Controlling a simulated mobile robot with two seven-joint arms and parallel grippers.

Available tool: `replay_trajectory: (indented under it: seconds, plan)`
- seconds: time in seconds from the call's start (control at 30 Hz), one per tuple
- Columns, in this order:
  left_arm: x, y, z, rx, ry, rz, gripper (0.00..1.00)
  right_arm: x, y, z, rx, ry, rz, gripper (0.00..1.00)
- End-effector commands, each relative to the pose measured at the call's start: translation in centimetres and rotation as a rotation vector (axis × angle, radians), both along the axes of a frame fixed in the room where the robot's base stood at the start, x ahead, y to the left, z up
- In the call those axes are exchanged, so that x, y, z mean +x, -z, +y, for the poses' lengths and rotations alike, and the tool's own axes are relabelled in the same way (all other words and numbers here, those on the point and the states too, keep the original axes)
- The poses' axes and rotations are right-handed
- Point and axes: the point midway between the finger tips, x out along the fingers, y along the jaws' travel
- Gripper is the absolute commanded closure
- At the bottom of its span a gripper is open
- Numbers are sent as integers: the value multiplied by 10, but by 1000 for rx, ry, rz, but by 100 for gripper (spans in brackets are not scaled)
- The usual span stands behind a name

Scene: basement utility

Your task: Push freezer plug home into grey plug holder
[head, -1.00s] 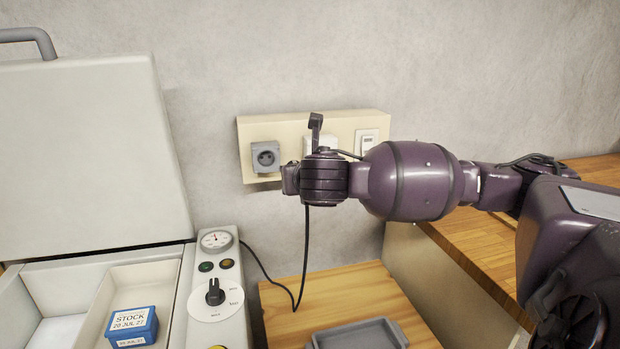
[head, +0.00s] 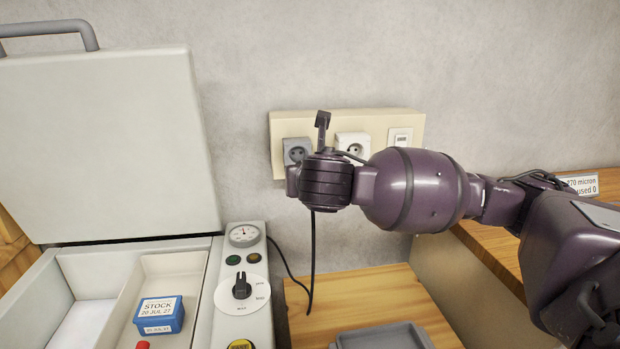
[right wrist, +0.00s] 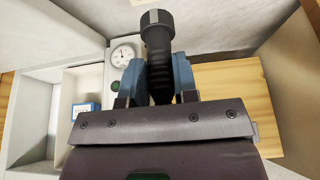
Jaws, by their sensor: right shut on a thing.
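The grey plug holder (head: 296,150) is a grey socket at the left end of a cream wall box. My right arm partly covers its lower right. The freezer plug (right wrist: 158,45) is black and ribbed, with a pale grey end patch, in the right wrist view. My right gripper (right wrist: 159,78) is shut on it, with a blue-grey finger on each side. In the head view my right wrist hides the fingers and plug, just below and right of the grey holder. A black cable (head: 313,250) hangs below. The contact between plug and holder is hidden. My left gripper is not in view.
A white socket (head: 352,146) and a switch (head: 400,137) share the cream box (head: 375,120). The open freezer (head: 105,150) stands left, with its control panel (head: 243,285) and a blue stock box (head: 159,314). A grey tray (head: 385,337) lies below on wood.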

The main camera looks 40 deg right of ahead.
Motion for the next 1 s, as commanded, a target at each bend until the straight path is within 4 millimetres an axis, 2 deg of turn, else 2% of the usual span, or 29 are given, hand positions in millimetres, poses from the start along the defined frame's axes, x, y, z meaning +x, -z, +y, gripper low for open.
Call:
replay_trajectory:
  seconds: [0.23,0.7,1.0]
  plan:
    - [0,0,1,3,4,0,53,4,0,-2,0,1,-1,97]
    - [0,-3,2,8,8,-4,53,35,-1,-19,0,1,-1,97]
    - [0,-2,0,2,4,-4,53,42,0,-23,1,-1,-2,97]
